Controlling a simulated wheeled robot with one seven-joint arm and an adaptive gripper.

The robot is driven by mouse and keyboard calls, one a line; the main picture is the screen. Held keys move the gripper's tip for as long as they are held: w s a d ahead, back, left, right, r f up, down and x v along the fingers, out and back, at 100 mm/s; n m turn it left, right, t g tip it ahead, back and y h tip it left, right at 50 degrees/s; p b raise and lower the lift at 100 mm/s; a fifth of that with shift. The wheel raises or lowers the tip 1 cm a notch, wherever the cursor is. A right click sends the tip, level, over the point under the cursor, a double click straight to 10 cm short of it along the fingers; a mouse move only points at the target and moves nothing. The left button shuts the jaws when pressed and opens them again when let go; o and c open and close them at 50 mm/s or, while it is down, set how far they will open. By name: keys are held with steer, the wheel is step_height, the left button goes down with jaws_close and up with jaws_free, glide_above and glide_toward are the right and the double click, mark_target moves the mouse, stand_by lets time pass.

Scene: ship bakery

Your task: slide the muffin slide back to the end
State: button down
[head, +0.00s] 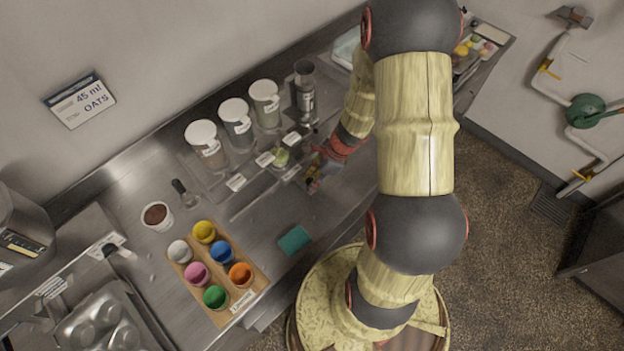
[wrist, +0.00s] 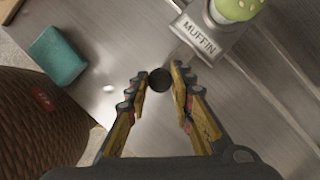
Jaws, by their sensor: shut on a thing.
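The muffin slide shows in the wrist view as a metal plate with a "MUFFIN" label (wrist: 198,36) and a light green muffin-like thing (wrist: 236,8) at its far end. In the head view the green thing (head: 281,157) sits among the row of labelled slides on the counter. A round black knob (wrist: 159,79) lies between my fingertips in the wrist view. My gripper (head: 312,181) is shut on this knob, low over the counter. The gripper also shows in the wrist view (wrist: 158,84). My fingers and arm partly hide the slide's front end in the head view.
Lidded jars (head: 235,121) and a metal cylinder (head: 304,92) stand behind the slides. A teal block (head: 294,240) lies in front. A wooden tray (head: 222,311) of coloured cups and a brown-filled cup (head: 157,216) are at left. Bare counter lies between slides and block.

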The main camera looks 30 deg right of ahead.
steer(key=shift+d, duration=0.1)
stand_by(0.3)
steer(key=w+d+p, duration=0.1)
steer(key=w+d, duration=0.1)
steer(key=d, duration=0.7)
steer(key=w+d+p, duration=0.1)
steer(key=w+d, duration=0.1)
steer(key=d, duration=0.8)
steer(key=w+d+p, duration=0.1)
steer(key=d, duration=0.9)
steer(key=shift+w+d, duration=0.25)
steer(key=shift+w, duration=0.15)
steer(key=shift+d+r, duration=0.1)
steer(key=c, duration=1.7)
jaws_free()
steer(key=shift+d, duration=0.1)
steer(key=shift+c, duration=0.2)
steer(key=shift+o, duration=0.9)
steer(key=v, duration=1.2)
